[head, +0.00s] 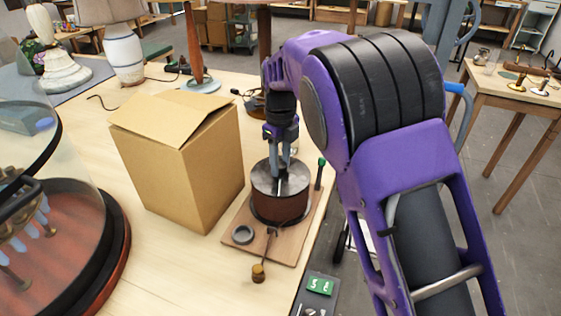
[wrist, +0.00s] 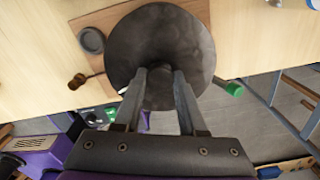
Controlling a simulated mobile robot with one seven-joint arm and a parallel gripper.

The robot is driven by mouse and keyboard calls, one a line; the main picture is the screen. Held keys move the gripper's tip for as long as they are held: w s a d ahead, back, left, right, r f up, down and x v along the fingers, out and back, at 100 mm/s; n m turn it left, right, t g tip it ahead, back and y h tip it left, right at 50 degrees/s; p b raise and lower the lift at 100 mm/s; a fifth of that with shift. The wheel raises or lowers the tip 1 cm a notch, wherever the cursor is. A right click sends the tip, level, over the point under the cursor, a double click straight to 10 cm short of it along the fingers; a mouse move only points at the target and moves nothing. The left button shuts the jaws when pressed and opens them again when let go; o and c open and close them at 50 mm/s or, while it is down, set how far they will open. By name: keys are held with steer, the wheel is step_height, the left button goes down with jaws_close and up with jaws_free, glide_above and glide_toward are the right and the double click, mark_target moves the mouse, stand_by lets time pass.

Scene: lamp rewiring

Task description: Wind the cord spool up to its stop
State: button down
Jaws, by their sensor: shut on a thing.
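The cord spool (head: 279,207) is a dark reddish-brown drum with a grey metal top. It stands upright on a wooden base board (head: 293,244). In the wrist view its round grey top (wrist: 135,45) fills the upper middle. My gripper (head: 279,178) points down onto the top from above. Its two fingers (wrist: 160,75) are shut on the spool's central hub, one on each side. The hub's lower part is partly hidden between the fingers. A green-tipped post (head: 321,163) stands at the board's right edge, and shows in the wrist view (wrist: 233,88).
A grey ring (head: 243,234) and a small wooden-ended piece (head: 258,272) are at the board's front. A glass-domed case (head: 85,240) is at the left. The table's right edge is near the board.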

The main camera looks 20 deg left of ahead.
steer(key=shift+r+m, duration=0.1)
steer(key=shift+m, duration=1.4)
steer(key=shift+c, duration=2.4)
jaws_free()
step_height(320, 180, up, 17)
steer(key=shift+r, duration=0.15)
